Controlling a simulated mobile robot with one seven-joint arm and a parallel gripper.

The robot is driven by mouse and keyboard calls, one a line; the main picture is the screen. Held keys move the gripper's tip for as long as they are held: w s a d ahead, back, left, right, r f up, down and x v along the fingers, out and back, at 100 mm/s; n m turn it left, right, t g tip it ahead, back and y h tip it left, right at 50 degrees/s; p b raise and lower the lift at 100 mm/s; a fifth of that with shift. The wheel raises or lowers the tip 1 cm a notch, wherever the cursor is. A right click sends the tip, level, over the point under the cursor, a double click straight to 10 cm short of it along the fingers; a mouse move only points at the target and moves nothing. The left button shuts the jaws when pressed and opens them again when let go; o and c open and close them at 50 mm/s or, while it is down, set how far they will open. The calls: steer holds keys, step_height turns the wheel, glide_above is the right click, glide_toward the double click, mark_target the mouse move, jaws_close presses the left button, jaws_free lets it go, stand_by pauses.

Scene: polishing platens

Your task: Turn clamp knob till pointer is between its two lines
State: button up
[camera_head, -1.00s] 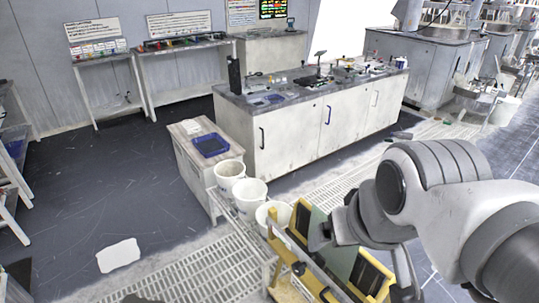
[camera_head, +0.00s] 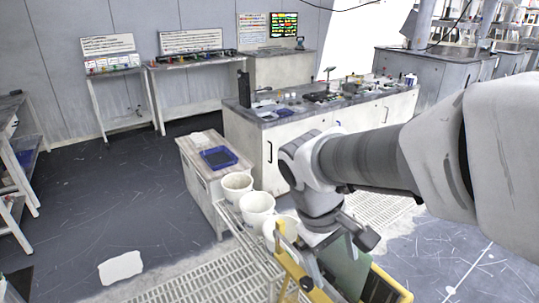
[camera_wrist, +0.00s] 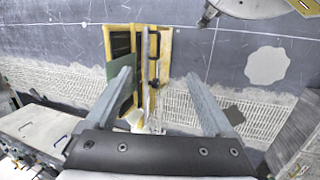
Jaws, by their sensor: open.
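My gripper (camera_head: 340,255) hangs over a yellow-framed stand (camera_head: 291,262) at the bottom of the head view. In the wrist view my gripper (camera_wrist: 157,76) is open, with its two grey fingers wide apart and nothing between them. The yellow stand (camera_wrist: 166,60) lies beyond the fingertips there, apart from them as far as I can tell. A green panel (camera_head: 346,268) leans in the stand. A small dark knob-like part (camera_head: 306,284) shows on the stand's front side. I cannot make out a pointer or two lines in either view.
White buckets (camera_head: 256,208) stand in a row left of the stand. A low cabinet with a blue tray (camera_head: 219,157) is behind them. A long bench (camera_head: 300,142) with small tools is farther back. A pale patch (camera_head: 121,267) lies on the open floor at left.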

steer(key=w+a+f+n+h+b, duration=0.2)
steer(key=w+f+n+h+b, duration=0.15)
steer(key=f, duration=0.55)
steer(key=w+a+f+n+h+b, duration=0.3)
steer(key=w+f+n+h, duration=0.15)
steer(key=f, duration=0.35)
steer(key=n+t+h+b, duration=0.45)
steer(key=n+t, duration=0.35)
steer(key=n, duration=0.3)
glide_toward(303, 286)
steer(key=b+x, duration=0.3)
steer(key=x, duration=0.8)
steer(key=shift+c, duration=0.3)
steer(key=c, duration=1.3)
steer(key=shift+m, duration=0.4)
